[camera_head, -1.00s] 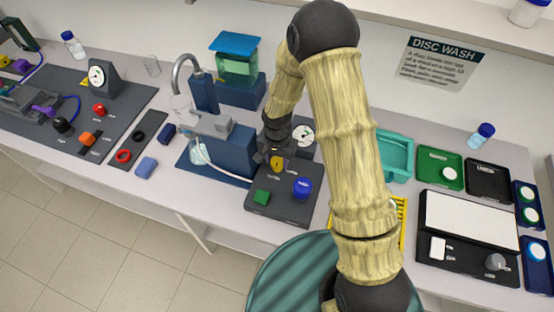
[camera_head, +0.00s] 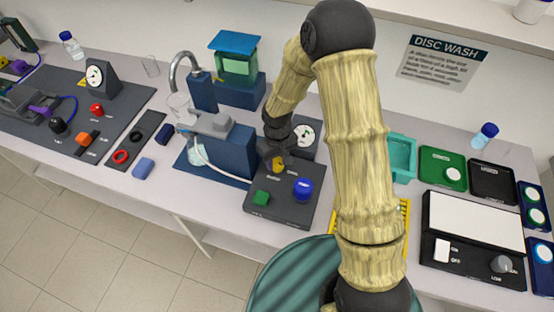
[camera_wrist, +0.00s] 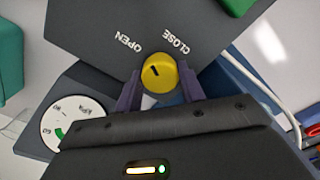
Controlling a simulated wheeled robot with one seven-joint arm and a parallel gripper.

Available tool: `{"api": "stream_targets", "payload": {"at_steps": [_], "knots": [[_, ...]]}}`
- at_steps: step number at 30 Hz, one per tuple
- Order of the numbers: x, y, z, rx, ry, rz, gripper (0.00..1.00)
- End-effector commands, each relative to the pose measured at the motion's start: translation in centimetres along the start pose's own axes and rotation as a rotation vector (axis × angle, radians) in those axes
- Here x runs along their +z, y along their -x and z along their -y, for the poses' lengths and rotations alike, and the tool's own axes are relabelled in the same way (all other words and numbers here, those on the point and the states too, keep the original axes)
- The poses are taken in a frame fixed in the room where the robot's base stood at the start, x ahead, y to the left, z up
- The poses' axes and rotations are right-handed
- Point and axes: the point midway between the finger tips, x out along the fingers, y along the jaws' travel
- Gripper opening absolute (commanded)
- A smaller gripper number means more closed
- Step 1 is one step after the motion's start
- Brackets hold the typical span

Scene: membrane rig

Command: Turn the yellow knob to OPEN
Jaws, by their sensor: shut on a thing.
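The yellow knob (camera_wrist: 160,73) sits on a dark grey panel (camera_wrist: 110,22) marked OPEN and CLOSE. In the wrist view OPEN is at the knob's upper left and CLOSE at its upper right. The knob's short black mark slants to the upper left, on the OPEN side. My gripper (camera_wrist: 159,84) is shut on the knob, with one purple-grey finger at each side. In the head view the yellow knob (camera_head: 279,165) shows below my gripper (camera_head: 275,160), partly covered by it.
A blue knob (camera_head: 303,189) and a green block (camera_head: 261,198) are on the same panel's near part. A round gauge (camera_wrist: 75,122) stands behind the panel. A blue pump-like unit (camera_head: 232,150) with a pale tube is close on the left.

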Motion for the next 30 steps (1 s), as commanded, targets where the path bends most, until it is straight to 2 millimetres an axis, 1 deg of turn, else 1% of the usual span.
{"api": "stream_targets", "payload": {"at_steps": [6, 15, 21, 30], "knots": [[-0.13, 0.12, -0.05, 0.000, 0.200, -0.004, 0.16], [-0.14, 0.15, -0.04, 0.001, 0.407, -0.004, 0.16], [-0.15, 0.14, -0.07, 0.002, 0.475, -0.004, 0.16], [-0.16, 0.14, -0.08, 0.002, 0.496, -0.004, 0.16]]}}
